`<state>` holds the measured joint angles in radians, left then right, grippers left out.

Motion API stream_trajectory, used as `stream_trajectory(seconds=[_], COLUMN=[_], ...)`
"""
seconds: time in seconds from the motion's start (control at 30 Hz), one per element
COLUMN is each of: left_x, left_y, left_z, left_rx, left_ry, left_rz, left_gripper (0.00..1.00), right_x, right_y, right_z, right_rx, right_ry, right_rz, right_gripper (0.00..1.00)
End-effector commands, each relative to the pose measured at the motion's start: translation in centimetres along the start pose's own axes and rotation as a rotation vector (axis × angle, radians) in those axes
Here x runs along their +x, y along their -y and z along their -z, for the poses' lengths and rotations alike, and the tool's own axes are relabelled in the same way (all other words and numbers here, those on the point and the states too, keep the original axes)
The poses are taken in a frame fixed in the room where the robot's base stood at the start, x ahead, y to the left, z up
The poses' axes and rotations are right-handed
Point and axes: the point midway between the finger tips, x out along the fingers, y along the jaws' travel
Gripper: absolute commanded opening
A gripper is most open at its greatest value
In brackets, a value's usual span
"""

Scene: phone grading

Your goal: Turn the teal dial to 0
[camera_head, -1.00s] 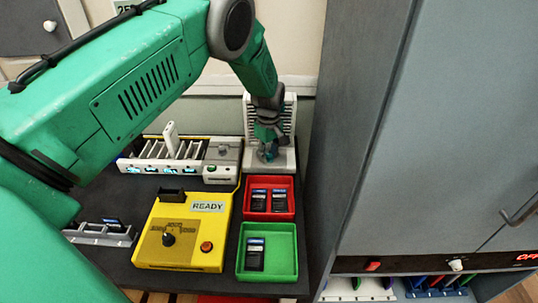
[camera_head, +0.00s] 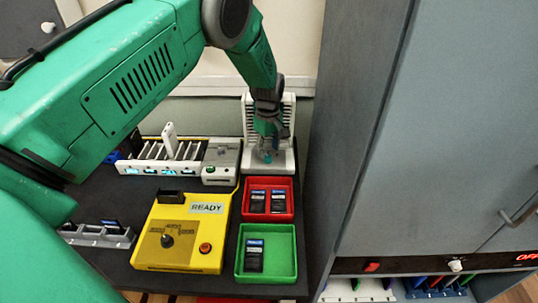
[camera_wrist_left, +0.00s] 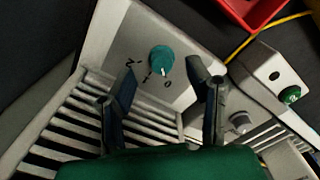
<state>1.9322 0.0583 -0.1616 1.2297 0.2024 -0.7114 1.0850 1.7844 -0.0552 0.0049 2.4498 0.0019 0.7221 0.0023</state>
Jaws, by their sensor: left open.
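The teal dial (camera_wrist_left: 162,59) sits on the flat base of a light grey slatted unit (camera_wrist_left: 110,30). Dark marks, including a 0 and a 1, are printed beside it. A pale pointer line on the dial faces the printed side, roughly toward the 0; its exact setting is hard to read. In the head view the dial (camera_head: 266,156) is small, on the slatted unit's base at the back. My left gripper (camera_head: 269,136) is above it, pointing down. In the left wrist view its fingers (camera_wrist_left: 161,70) are open, one on each side of the dial, apart from it. My right gripper is not in view.
A red tray (camera_head: 268,217) and a green tray (camera_head: 267,276) hold dark phones. A yellow box (camera_head: 188,258) reads READY. A slotted rack (camera_head: 145,168) with a small grey box (camera_head: 222,154) stands left of the slatted unit. A tall grey cabinet (camera_head: 400,130) closes off the right.

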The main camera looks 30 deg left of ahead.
Motion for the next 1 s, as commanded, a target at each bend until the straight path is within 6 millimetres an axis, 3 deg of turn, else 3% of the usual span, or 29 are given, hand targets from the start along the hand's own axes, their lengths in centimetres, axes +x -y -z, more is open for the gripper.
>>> stream_trajectory(seconds=[0.2,0.4,0.6,1.0], left_x=[-5.0,-8.1,-9.2,-9.2], left_y=[-0.2,-0.2,-0.2,-0.2], left_z=[0.0,0.0,0.0,0.0], left_rx=[0.000,0.000,0.000,0.000], left_ry=[-0.001,0.000,0.001,0.001], left_rz=[-0.003,-0.001,0.001,0.001], left_gripper=[0.45,0.45,0.45,0.45], right_x=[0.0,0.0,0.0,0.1], right_y=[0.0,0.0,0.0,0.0], right_z=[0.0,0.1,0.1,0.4], right_rx=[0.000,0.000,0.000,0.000], right_ry=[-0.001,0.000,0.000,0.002], right_rz=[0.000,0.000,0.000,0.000], right_gripper=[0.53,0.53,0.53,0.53])
